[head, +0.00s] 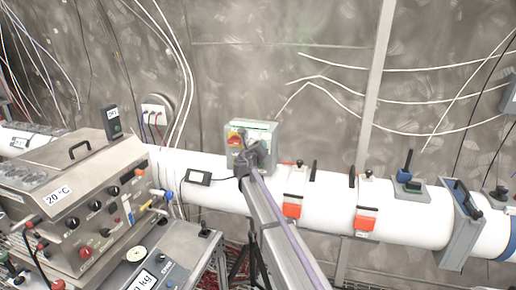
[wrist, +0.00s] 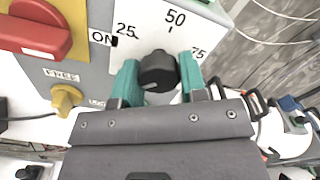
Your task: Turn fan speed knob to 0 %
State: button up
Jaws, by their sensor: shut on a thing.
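The fan speed knob (wrist: 158,68) is black and round and sits on a white scale plate (wrist: 150,22) marked 25, 50 and 75. My gripper (wrist: 159,78) has its two teal fingers on either side of the knob, shut on it. A faint light mark shows on the knob's lower left, but I cannot tell for sure which value it points to. The rest of the scale is hidden behind the gripper. In the head view the grey control box (head: 236,126) is on the far side of the white pipe, with my gripper (head: 256,152) at its front and hiding the knob.
On the same box are a red switch handle on a yellow plate (wrist: 68,12), beside ON, and a small yellow knob (wrist: 66,97) under a FREE label. A white pipe (head: 330,200) with clamps runs below. A steel instrument console (head: 90,190) stands at left.

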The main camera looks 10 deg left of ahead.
jog(key=o, duration=0.9)
jog(key=shift+o, duration=0.2)
jog(key=s+a, duration=0.2)
jog(key=s, duration=0.8)
jog(key=shift+s, duration=0.3)
